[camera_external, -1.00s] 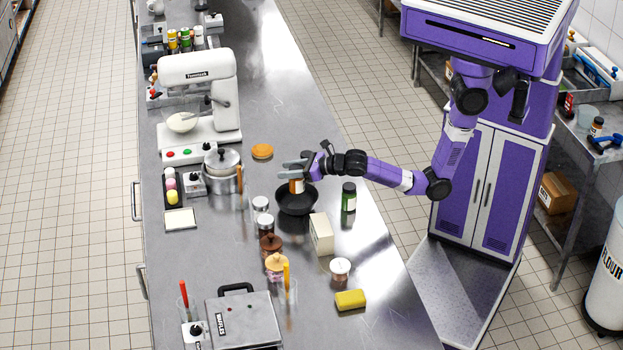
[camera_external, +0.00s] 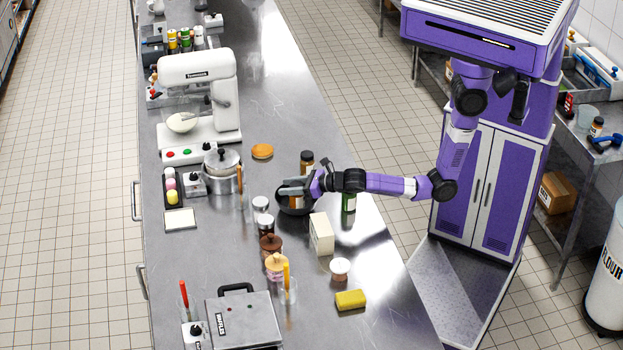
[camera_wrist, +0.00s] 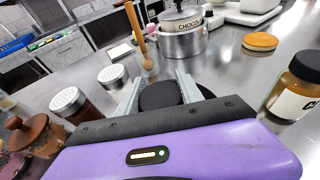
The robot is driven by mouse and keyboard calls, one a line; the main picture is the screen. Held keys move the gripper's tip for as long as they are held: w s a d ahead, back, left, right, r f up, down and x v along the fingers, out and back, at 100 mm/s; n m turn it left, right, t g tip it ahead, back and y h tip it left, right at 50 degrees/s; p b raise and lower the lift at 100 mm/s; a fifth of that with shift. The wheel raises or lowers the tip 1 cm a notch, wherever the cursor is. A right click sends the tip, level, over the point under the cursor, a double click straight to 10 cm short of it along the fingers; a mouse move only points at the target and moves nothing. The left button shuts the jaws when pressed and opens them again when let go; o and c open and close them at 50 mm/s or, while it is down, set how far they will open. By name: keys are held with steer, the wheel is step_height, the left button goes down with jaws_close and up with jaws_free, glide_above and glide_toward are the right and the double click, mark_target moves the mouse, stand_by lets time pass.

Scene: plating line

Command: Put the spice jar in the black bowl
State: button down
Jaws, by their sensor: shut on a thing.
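The spice jar (camera_external: 295,201), orange-brown with a pale label, is between my gripper's fingers, low inside the black bowl (camera_external: 284,209). In the wrist view its round black lid (camera_wrist: 159,96) shows between the two fingers. My gripper (camera_external: 292,190) is shut on the jar, reaching over the bowl from the right. The fingers and wrist hide part of the bowl and most of the jar. I cannot tell whether the jar's base touches the bowl's bottom.
A brown jar with a dark lid (camera_external: 307,163) stands just behind my gripper. A green bottle (camera_external: 348,202) stands under my wrist at right, a cream block (camera_external: 321,234) in front. Shakers (camera_external: 261,205) and a pot (camera_external: 222,181) stand to the left.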

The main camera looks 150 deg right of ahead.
steer(key=c, duration=0.8)
jaws_free()
steer(key=shift+o, duration=0.2)
steer(key=shift+r, duration=0.1)
steer(key=b+v, duration=0.1)
steer(key=v, duration=1.1)
